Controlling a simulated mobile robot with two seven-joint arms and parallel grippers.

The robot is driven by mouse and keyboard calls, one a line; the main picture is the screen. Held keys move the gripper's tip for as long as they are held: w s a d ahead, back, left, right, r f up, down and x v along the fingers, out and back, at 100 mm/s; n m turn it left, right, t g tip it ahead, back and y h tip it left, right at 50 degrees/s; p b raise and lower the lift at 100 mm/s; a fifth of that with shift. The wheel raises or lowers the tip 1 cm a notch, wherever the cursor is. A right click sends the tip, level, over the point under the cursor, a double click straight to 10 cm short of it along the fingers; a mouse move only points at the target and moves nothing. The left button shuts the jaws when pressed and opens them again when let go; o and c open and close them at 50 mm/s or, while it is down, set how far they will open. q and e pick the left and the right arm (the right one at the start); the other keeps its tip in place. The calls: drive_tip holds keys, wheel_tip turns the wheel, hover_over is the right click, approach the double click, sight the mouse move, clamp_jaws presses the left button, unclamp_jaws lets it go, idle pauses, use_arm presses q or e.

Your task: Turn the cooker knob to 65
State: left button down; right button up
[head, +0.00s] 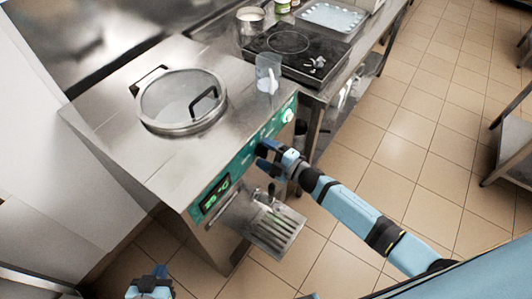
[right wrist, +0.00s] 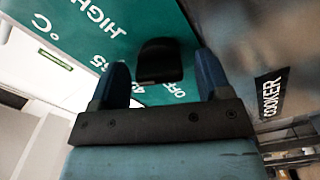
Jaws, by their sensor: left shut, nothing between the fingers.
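The black cooker knob (right wrist: 160,62) sits on the green panel in the right wrist view, with HIGH, 65 and OFF printed around it and a COOKER label (right wrist: 269,95) to the right. The knob is hidden behind the gripper in the head view. My left gripper (head: 152,276) is shut and empty at the bottom left, away from the machine.
The steel machine has a round clear lid (head: 182,100) on top and a lit green display (head: 215,194) left of the right gripper. A drip tray (head: 275,232) juts out below the panel. A clear jug (head: 268,72) stands on top.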

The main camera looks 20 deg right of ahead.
drive_tip(key=b+v, duration=0.2)
drive_tip(key=v, duration=1.1)
drive_tip(key=shift+s+d, duration=0.25)
drive_tip(key=shift+s, duration=0.05)
drive_tip(key=s+a+f+m+g+h+p, duration=0.1)
drive_tip(key=s+a+m+h+p, duration=0.1)
drive_tip(key=s+m+h, duration=0.2)
drive_tip(key=s+a+m+g+h+p, duration=0.2)
drive_tip(key=s+m+h, duration=0.2)
drive_tip(key=s+m, duration=0.6)
drive_tip(key=m, duration=0.3)
drive_tip(key=shift+a+f+m, duration=0.3)
drive_tip(key=shift+a+f, duration=0.05)
drive_tip(key=shift+f, duration=0.05)
